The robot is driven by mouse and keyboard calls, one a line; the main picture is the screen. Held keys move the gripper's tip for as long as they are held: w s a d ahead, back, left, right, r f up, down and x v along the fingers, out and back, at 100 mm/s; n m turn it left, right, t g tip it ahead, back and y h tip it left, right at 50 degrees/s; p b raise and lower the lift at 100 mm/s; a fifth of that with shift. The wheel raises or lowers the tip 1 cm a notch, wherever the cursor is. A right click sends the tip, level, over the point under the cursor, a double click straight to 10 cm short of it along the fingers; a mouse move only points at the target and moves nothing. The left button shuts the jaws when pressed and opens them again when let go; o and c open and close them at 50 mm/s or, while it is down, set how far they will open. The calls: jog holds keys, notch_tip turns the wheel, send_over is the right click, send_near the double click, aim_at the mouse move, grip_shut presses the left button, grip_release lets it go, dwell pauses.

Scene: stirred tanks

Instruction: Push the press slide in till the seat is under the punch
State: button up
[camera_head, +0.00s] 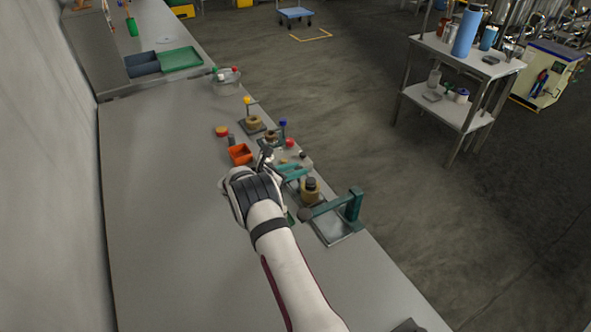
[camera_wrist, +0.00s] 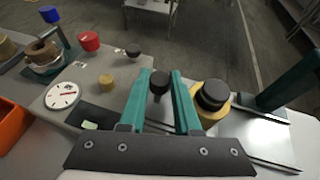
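The press has a teal post and arm (camera_head: 353,205) over a grey base plate (camera_head: 338,234); its post also shows in the wrist view (camera_wrist: 290,82). A brass-coloured round piece with a black top (camera_head: 310,194) stands beside the arm, apart from the post; it also shows in the wrist view (camera_wrist: 209,112). I cannot tell the seat from this piece. My gripper (camera_head: 290,171) has two teal fingers, spread apart, left of the brass piece in the wrist view (camera_wrist: 160,84). A black knob (camera_wrist: 158,79) shows between the fingertips; contact is unclear. The punch tip is hidden.
A white dial (camera_wrist: 62,96), a red knob (camera_wrist: 89,41) and brass pieces are left of the fingers. An orange bin (camera_head: 240,154) stands beyond my gripper. The bench's left part (camera_head: 160,210) is clear. A steel cart (camera_head: 463,112) stands apart at right.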

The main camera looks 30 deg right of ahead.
grip_shut()
dwell(1.0)
